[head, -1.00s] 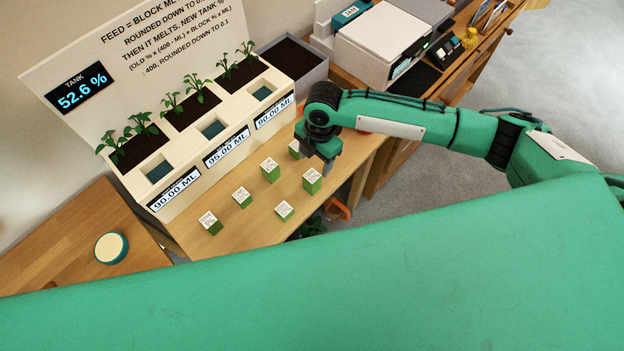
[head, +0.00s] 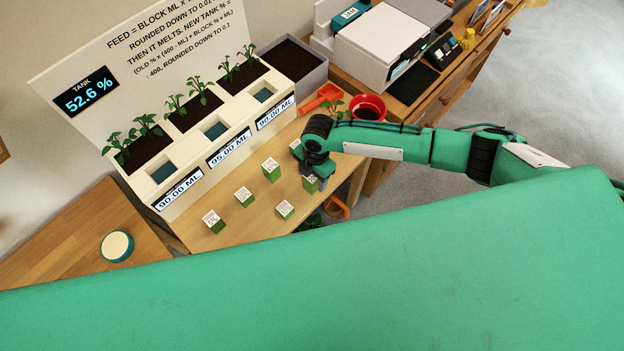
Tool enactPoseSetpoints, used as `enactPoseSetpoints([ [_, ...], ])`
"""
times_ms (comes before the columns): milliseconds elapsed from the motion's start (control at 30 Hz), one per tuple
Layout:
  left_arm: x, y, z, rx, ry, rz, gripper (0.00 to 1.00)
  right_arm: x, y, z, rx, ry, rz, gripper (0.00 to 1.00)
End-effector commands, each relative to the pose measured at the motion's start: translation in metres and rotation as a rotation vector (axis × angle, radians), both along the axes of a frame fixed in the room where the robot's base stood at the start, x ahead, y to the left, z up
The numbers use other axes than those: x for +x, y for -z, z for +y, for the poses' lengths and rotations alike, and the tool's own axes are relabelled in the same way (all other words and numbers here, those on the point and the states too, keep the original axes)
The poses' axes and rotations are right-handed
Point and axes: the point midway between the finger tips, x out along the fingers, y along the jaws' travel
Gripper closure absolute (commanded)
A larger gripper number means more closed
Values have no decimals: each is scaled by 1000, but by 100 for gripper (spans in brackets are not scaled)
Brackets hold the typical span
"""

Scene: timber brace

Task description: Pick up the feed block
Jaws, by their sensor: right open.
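Several small green feed blocks with white labelled tops stand on the wooden bench (head: 258,226). One block (head: 271,170) stands near the planter, others stand at the front left (head: 214,222), at the left (head: 244,197) and at the front (head: 285,210). My right gripper (head: 319,178) is open and points down right at the rightmost block (head: 309,185), partly covering it. I cannot tell whether the fingers are around it or beside it. Another block (head: 295,145) is partly hidden behind my right wrist. The labels are too small to read surely. My left gripper is out of view.
A white planter (head: 213,160) with seedlings, wells and ML displays lines the back, below a tank sign reading 52.6 % (head: 87,91). A round lidded thing (head: 117,246) sits at left.

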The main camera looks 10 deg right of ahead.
Motion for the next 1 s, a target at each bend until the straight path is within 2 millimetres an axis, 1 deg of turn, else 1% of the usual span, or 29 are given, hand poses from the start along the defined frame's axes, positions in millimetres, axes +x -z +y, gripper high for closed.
enactPoseSetpoints([
  [67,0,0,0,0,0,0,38,0,0,0,0,0,0,38],
  [167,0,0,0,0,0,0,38,0,0,0,0,0,0,56],
  [200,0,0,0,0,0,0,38,0,0,0,0,0,0,64],
  [333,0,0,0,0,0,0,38,0,0,0,0,0,0,89],
  [600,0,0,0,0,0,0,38,0,-1,0,1,-1,-1,89],
  [767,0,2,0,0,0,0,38,1,-8,0,2,-1,-1,89],
  [867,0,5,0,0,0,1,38,1,-19,0,2,-2,-3,89],
  [967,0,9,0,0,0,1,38,2,-37,0,3,-1,-4,90],
  [1000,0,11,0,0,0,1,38,2,-46,0,3,-2,-4,90],
])
